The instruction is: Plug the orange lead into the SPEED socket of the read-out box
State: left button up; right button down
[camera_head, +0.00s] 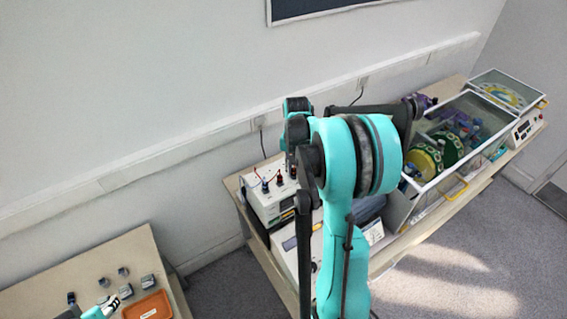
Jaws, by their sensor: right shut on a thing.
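My right arm crosses the middle of the head view. What looks like its gripper (412,106) is small and dark, near the purple part at the machine's far end. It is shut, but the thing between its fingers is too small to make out. A white instrument box (268,205) with red, blue and dark terminals stands left of my arm. Another box (525,130) with a red display stands at the far right. I cannot read any labels, so I cannot tell which is the read-out box. I cannot pick out the orange lead or the SPEED socket.
A clear-walled case (437,186) with green and yellow wheels stands on the long bench (446,205). A smaller table (140,247) at the lower left bears several grey blocks and an orange tray (148,306). Bare floor (470,265) lies in front of the bench.

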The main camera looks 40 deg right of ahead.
dwell(0.3)
jog(key=m, duration=0.3)
jog(key=shift+b, duration=0.3)
jog(key=shift+m, duration=0.6)
jog(key=m, duration=0.4)
jog(key=shift+b, duration=0.3)
jog(key=c, duration=1.4)
grip_release()
jog(key=shift+r, duration=0.15)
